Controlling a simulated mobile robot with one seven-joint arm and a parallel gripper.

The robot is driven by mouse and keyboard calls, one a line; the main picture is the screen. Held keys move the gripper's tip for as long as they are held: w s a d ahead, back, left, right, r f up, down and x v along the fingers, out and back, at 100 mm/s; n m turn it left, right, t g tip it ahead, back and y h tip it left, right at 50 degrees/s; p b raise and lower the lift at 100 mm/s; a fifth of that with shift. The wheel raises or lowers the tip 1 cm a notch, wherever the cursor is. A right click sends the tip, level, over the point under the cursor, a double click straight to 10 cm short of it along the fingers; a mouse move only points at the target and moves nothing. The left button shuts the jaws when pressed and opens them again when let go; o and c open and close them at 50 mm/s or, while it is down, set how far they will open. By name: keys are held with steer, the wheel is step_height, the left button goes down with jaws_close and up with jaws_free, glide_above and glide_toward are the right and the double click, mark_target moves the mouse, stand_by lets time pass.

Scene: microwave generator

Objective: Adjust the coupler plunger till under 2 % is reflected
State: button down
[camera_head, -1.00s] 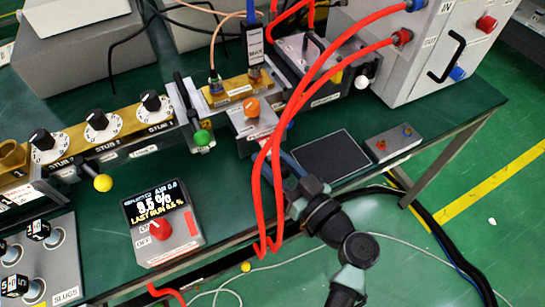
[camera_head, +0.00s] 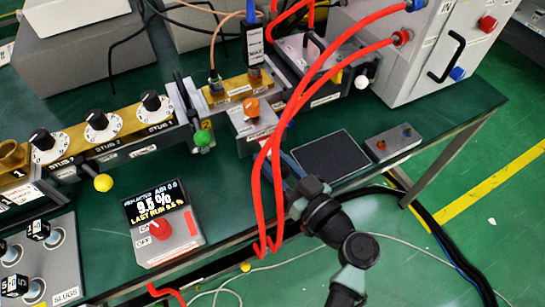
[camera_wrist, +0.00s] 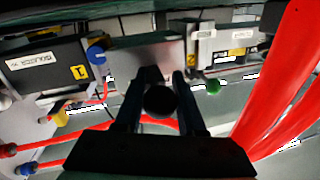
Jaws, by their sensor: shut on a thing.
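My gripper (camera_wrist: 159,92) is shut on a dark round knob (camera_wrist: 160,101), seen end-on between the two fingers in the wrist view. No label on this knob is readable, so I cannot confirm that it is the coupler plunger. In the head view my gripper's tips are hard to make out behind the red hoses. The meter (camera_head: 160,225) stands at the bench's front and reads about 9.5 % in large digits, with a last-run line below. A grey block with an orange knob (camera_head: 252,107) sits on the brass waveguide line.
Red hoses (camera_head: 277,150) hang in front of my gripper. Stub dials (camera_head: 97,120), a green knob (camera_head: 202,138) and a yellow knob (camera_head: 103,182) lie left. A dark pad (camera_head: 333,155) and a small button box (camera_head: 393,144) are right. A grey cabinet (camera_head: 405,60) stands behind.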

steer(key=shift+w+a+f+b, duration=0.1)
steer(key=shift+b, duration=0.5)
steer(key=shift+w+b, duration=0.15)
steer(key=shift+b, duration=0.25)
steer(key=shift+a, duration=0.1)
steer(key=c, duration=0.5)
jaws_free()
